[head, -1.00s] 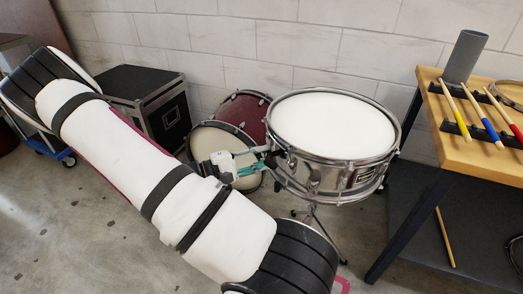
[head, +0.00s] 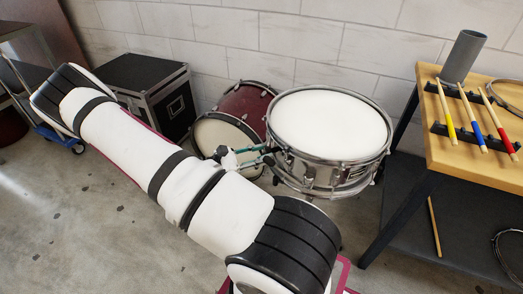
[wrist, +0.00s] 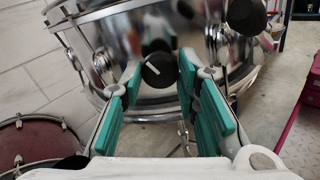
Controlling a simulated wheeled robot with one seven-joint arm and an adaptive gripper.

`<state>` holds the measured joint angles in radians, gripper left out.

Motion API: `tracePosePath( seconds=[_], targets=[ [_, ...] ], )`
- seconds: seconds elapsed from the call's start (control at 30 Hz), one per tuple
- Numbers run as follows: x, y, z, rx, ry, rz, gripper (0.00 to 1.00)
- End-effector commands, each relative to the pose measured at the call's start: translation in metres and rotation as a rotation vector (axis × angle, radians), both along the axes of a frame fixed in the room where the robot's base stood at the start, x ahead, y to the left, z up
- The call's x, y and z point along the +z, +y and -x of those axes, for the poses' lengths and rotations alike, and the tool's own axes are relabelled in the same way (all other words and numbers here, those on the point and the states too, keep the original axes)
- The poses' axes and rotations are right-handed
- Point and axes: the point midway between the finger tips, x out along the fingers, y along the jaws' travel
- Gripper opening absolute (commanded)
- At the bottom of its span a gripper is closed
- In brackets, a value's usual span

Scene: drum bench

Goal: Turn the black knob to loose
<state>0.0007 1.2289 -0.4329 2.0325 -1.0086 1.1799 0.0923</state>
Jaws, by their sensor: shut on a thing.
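The snare drum (head: 328,125) has a white head and a shiny chrome shell, and stands right of my gripper (head: 268,155) in the head view. In the wrist view the black knob (wrist: 159,70) is on the chrome shell (wrist: 160,105), with a white line slanting from upper left to lower right. My gripper (wrist: 160,75) has its teal-padded fingers on either side of the knob and is shut on it. In the head view the knob is too small and covered to make out. Any loose or tight marking cannot be read.
A second black knob (wrist: 247,15) shows at the upper right in the wrist view. A dark red drum (head: 243,105) stands behind my gripper. A black case (head: 150,92) is at the back left. A wooden bench (head: 440,150) with several sticks is on the right.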

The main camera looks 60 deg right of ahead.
Motion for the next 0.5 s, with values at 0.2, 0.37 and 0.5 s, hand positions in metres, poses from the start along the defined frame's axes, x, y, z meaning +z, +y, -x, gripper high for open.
tracePosePath(
  seconds=[0.2,0.37,0.5],
  targets=[
    [-0.0009,0.0006,0.0007,-0.001,0.152,-0.137,0.01],
    [-0.001,0.0008,0.001,-0.001,0.269,-0.236,0.01],
    [-0.0011,0.0007,0.001,-0.001,0.37,-0.321,0.01]
  ],
)
